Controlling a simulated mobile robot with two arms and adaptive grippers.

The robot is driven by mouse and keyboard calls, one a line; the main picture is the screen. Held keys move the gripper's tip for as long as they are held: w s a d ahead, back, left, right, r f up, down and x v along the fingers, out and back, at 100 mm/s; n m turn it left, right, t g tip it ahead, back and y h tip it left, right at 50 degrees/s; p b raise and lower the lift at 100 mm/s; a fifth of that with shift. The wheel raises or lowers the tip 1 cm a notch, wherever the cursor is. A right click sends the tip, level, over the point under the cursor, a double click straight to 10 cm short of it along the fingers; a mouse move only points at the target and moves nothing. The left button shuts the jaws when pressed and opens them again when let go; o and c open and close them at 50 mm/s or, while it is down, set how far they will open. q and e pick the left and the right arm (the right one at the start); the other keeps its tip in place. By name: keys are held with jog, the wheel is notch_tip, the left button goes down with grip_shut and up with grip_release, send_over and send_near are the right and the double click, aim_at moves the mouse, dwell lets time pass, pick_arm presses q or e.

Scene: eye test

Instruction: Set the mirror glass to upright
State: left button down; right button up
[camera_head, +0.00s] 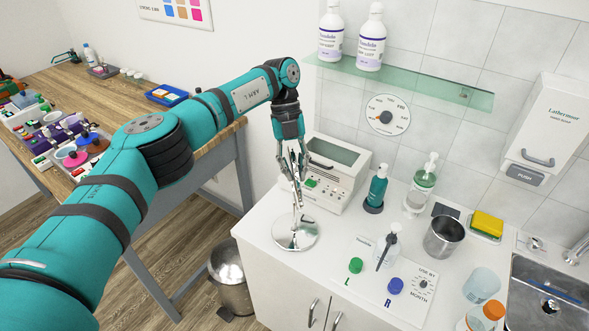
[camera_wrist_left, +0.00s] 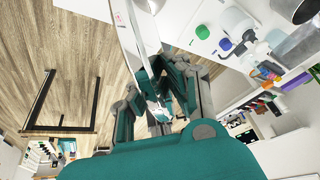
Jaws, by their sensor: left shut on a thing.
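A small table mirror stands on the white counter, with a round shiny base (camera_head: 296,233) and a thin stem (camera_head: 297,205). My left gripper (camera_head: 294,172) points down above the base and is shut on the upper part of the mirror, its glass. The fingers cover most of the glass, and its exact tilt cannot be told. In the left wrist view my left gripper (camera_wrist_left: 158,100) shows with its teal fingers around something pale and shiny. My right gripper is not in view.
Behind the mirror stands a white box-shaped device (camera_head: 338,170). To its right are a teal bottle (camera_head: 377,187), a pump bottle (camera_head: 389,249), a green cap (camera_head: 355,265) and a blue cap (camera_head: 395,286). A glass shelf (camera_head: 420,84) hangs above. A metal bin (camera_head: 230,272) stands left of the counter.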

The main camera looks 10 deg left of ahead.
pick_arm(q)
jog(key=shift+d+y, duration=0.1)
jog(key=shift+y, duration=0.3)
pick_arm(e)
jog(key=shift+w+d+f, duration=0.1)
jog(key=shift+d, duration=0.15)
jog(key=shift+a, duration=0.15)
pick_arm(q)
jog(key=c, duration=1.4)
grip_release()
notch_tip(320, 180, up, 10)
jog(key=shift+w, duration=0.1)
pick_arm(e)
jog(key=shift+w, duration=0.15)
